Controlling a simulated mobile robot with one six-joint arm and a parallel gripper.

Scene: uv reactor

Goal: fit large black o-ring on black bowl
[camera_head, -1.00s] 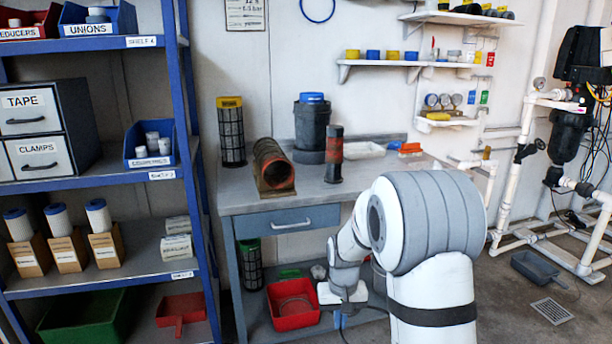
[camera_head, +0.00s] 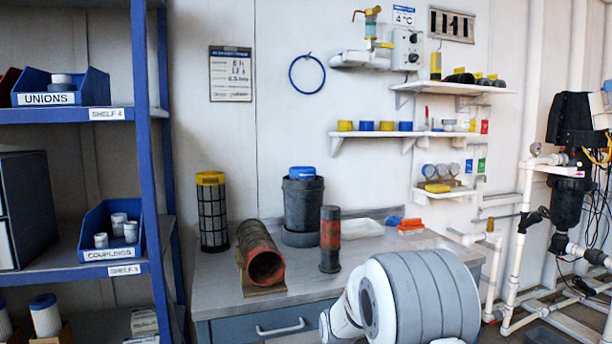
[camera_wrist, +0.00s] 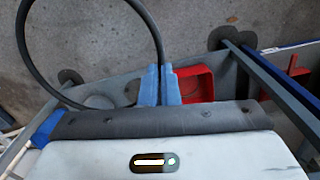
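A large black o-ring (camera_wrist: 154,36) shows in the wrist view as a wide loop, cut off by the top edge. My gripper (camera_wrist: 160,72) has its blue fingers closed on the ring's right side, and the loop hangs out to the left. In the head view a black canister-like bowl (camera_head: 303,207) stands upright on the bench, with a blue piece (camera_head: 303,173) on top. I cannot tell whether this is the task's bowl; another black housing (camera_head: 567,142) is on the pipework at right. My gripper is not visible in the head view.
The grey bench (camera_head: 225,290) also holds a yellow-topped mesh cylinder (camera_head: 212,215), an orange-black tube (camera_head: 263,262) lying in a cradle, and a dark red-banded cylinder (camera_head: 330,240). A red tray (camera_wrist: 197,83) lies below my gripper. Blue shelving (camera_head: 150,150) stands at left.

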